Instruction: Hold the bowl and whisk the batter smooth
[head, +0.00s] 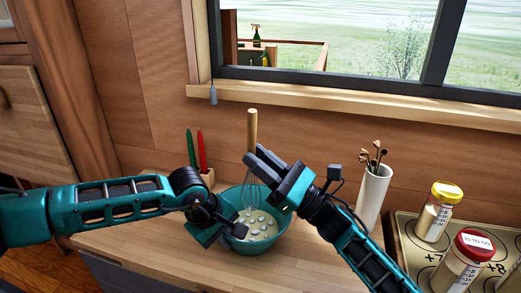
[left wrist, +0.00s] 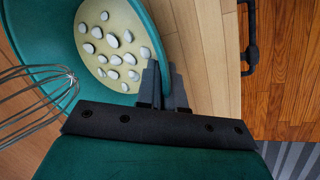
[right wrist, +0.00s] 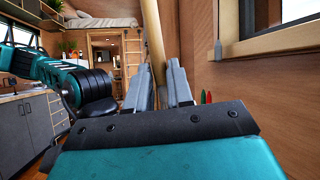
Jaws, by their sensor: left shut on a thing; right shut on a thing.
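A teal bowl (head: 270,240) stands on the wooden counter. It holds pale batter (left wrist: 97,25) with several white lumps in it. My left gripper (head: 232,229) is shut on the bowl's rim at its near left side; the left wrist view shows the fingers (left wrist: 163,88) across the rim. The whisk has a wooden handle (head: 252,130) and wire loops (left wrist: 30,95). My right gripper (head: 262,165) is shut on the whisk's handle, which also shows between the fingers in the right wrist view (right wrist: 155,45).
A holder with a green and a red utensil (head: 202,152) stands behind the bowl at left. A white utensil vase (head: 373,195) stands to the right. The front counter (head: 150,245) is clear.

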